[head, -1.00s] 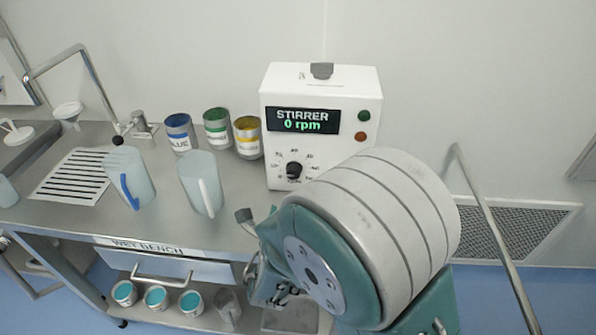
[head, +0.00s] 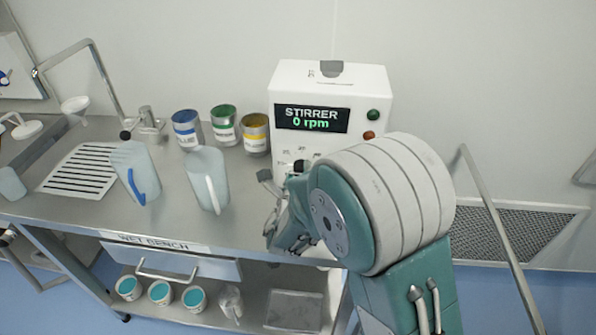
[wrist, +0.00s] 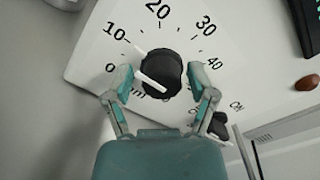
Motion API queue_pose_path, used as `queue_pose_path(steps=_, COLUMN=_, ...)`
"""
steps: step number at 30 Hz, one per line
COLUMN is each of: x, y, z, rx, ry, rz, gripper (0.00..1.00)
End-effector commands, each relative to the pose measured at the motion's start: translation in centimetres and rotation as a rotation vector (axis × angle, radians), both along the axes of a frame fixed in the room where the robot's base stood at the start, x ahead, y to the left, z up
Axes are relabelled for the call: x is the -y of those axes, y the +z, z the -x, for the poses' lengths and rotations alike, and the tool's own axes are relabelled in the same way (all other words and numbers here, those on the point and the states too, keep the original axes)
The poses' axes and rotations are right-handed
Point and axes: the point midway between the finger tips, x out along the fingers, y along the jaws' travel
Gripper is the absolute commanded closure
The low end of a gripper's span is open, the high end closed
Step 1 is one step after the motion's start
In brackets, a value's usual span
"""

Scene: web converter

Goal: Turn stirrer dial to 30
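The stirrer (head: 335,85) is a white box whose display (head: 312,118) reads "STIRRER 0 rpm". The printed scale shows 0, 10, 20, 30 and 40; the 30 mark (wrist: 206,26) is up and right of the dial. My gripper (wrist: 162,80) is open, one teal fingertip on each side of the dial; contact is not clear. In the head view my gripper (head: 285,200) is at the box's lower front and hides most of the dial.
Left of the box stand blue, green and yellow labelled cans (head: 225,124) and two translucent jugs (head: 207,180) on the steel wet bench (head: 90,222). A green lamp (head: 373,115) and a red button (head: 369,135) are on the box's right side. A metal rail (head: 495,230) runs at right.

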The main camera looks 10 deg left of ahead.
Motion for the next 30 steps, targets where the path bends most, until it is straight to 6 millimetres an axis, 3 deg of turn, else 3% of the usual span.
queue_pose_path(steps=1, x=0.02, y=0.01, z=0.00, rx=0.000, ry=0.000, rz=0.000, gripper=0.71)
queue_pose_path(steps=3, x=0.02, y=0.01, z=0.00, rx=0.000, ry=0.000, rz=0.000, gripper=0.96)
queue_pose_path(steps=17, x=0.17, y=0.01, z=-0.07, rx=-0.004, ry=-0.004, rz=-0.063, gripper=0.95)
queue_pose_path(steps=30, x=0.34, y=0.06, z=-0.13, rx=-0.023, ry=-0.005, rz=-0.409, gripper=0.95)
